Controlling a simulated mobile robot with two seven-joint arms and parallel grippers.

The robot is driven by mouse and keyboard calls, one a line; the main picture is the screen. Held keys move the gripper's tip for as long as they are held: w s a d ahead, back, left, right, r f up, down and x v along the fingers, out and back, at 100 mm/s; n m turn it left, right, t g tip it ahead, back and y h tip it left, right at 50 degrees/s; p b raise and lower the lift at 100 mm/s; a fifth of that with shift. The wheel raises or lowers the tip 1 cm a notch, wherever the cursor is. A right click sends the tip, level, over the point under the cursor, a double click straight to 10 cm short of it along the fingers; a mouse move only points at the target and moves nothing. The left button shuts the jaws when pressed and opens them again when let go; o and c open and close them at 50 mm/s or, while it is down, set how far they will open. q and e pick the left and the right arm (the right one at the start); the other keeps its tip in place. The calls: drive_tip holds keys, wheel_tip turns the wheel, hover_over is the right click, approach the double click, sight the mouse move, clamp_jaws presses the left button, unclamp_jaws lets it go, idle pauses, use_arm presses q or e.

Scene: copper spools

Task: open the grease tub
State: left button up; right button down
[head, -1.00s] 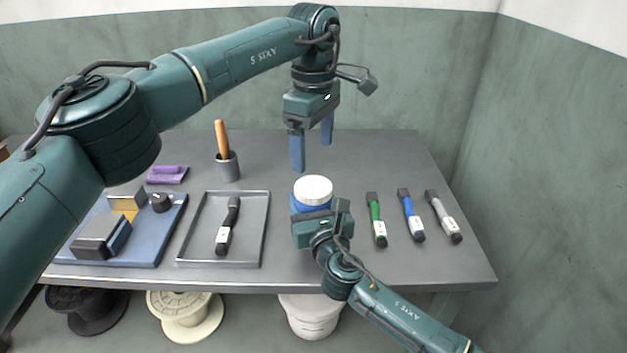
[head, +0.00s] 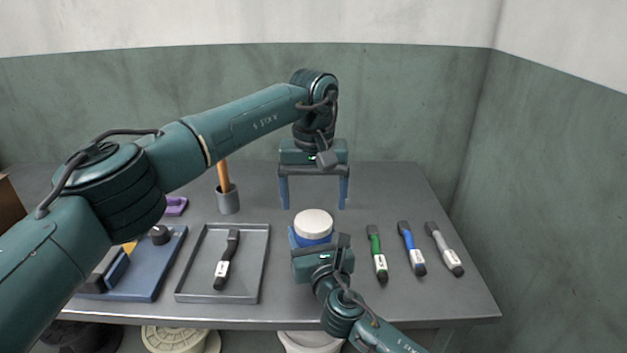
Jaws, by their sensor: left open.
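The grease tub has a round white lid (head: 313,220), which is on it, and a blue body (head: 314,239) mostly hidden by my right gripper. It stands on the table near the middle. My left gripper (head: 314,203) is open and empty, pointing down. In the picture its two blue fingers are just beyond the lid, one to each side, apart from it. My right gripper (head: 315,244) is at the near side of the tub, with a blue finger beside the tub's left side. Its other finger is hidden, so its grip cannot be told.
A grey tray (head: 264,262) holding a dark marker (head: 228,260) lies left of the tub. Green (head: 376,252), blue (head: 411,248) and grey (head: 444,248) markers lie to the right. A grey cup (head: 228,201) with a wooden handle stands back left. The table behind the tub is clear.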

sight(313, 220)
use_arm(q)
drive_tip(key=shift+f, duration=2.2)
